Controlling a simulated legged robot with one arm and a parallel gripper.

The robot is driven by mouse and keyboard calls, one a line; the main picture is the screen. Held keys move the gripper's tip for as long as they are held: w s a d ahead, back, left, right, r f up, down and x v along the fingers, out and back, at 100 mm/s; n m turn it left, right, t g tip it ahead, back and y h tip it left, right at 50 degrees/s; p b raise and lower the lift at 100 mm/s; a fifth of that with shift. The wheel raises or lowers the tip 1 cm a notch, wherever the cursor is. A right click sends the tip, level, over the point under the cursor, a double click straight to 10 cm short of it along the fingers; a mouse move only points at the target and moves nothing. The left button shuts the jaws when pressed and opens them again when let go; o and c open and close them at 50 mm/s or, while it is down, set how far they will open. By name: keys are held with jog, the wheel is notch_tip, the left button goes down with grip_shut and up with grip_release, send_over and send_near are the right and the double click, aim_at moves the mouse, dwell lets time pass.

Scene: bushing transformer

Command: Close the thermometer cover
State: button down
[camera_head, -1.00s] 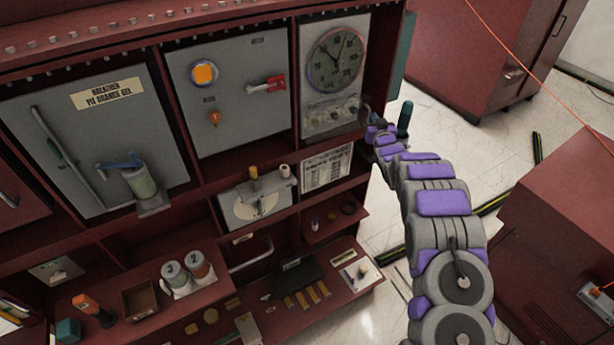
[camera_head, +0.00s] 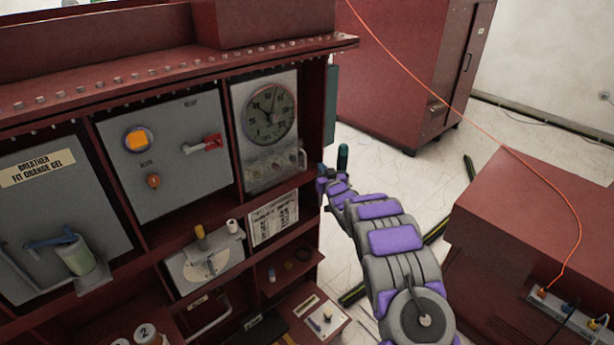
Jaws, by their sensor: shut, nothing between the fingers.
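The thermometer is a round dial gauge (camera_head: 269,114) on a grey panel at the upper right of the red cabinet. Its face shows inside a dark ring, and I cannot tell from this view how its cover stands. Several small knobs sit on the panel below the dial. My gripper (camera_head: 322,186) is at the cabinet's right edge, below and to the right of the dial, apart from it. It is small and dark here, shut and empty.
A teal panel (camera_head: 331,105) stands out at the cabinet's right side. A red-handled switch (camera_head: 206,143) is on the panel to the left. A red cabinet (camera_head: 410,70) stands behind, and a red box (camera_head: 540,210) is at right with an orange cable. Floor shows between them.

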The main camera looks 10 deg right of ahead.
jog(key=s+d+r+m+g+h, duration=0.1)
jog(key=s+d+r+g+h, duration=0.2)
jog(key=s+d, duration=0.65)
jog(key=s+a+r+g+b, duration=0.1)
jog(key=s+a+g, duration=0.4)
jog(key=s, duration=1.5)
jog(key=s+a+r+g+b, duration=0.1)
jog(key=s+a+g, duration=0.5)
jog(key=s, duration=1.4)
jog(key=s+a+r+g+b, duration=0.1)
jog(key=s+a+g, duration=0.4)
jog(key=s, duration=1.5)
jog(key=shift+s+a+r+y+b, duration=0.2)
jog(key=shift+s+a+y+b, duration=0.15)
jog(key=shift+a, duration=0.8)
